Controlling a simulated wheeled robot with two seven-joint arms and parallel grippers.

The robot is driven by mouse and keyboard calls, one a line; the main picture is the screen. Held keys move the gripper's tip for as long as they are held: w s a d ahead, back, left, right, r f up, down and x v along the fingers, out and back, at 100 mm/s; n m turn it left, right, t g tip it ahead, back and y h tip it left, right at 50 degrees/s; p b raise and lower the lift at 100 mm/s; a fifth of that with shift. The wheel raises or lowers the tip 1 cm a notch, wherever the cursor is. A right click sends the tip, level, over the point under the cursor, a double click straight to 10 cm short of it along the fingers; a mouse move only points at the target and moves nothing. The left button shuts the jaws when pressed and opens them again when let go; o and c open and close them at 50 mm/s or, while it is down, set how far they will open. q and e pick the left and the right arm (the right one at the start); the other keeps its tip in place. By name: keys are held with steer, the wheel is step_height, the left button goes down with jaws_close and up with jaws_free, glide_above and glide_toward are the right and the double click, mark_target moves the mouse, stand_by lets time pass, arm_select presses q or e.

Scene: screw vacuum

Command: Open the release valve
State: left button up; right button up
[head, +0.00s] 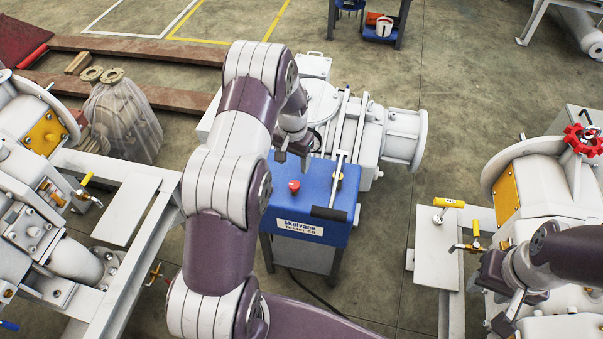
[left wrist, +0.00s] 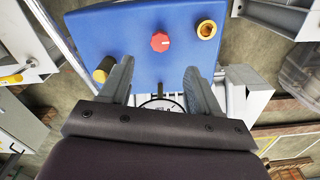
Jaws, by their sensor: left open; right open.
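A blue tester box (head: 340,232) stands in the middle of the head view, with a red knob (head: 293,186) on its top. In the left wrist view the red knob (left wrist: 160,41) has a white mark, a brass fitting (left wrist: 207,30) beside it and a yellow-and-black part (left wrist: 103,70) at the left. No part is labelled as the release valve, so I cannot tell which it is. My left gripper (head: 293,160) is open and empty above the box, its fingers (left wrist: 160,82) apart and touching nothing visible. My right gripper (head: 502,300) is open at the lower right, by pipework.
White pump machinery (head: 385,135) stands behind the box. A white frame with pipes and valves (head: 130,205) is at the left. At the right, a yellow-handled valve (head: 470,243) and a red handwheel (head: 583,140) sit near my right arm.

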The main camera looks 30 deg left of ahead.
mark_target(295, 184)
arm_select(q)
step_height(295, 184, down, 10)
steer(key=shift+w+f, duration=0.1)
steer(key=c, duration=1.1)
steer(key=shift+o, duration=0.2)
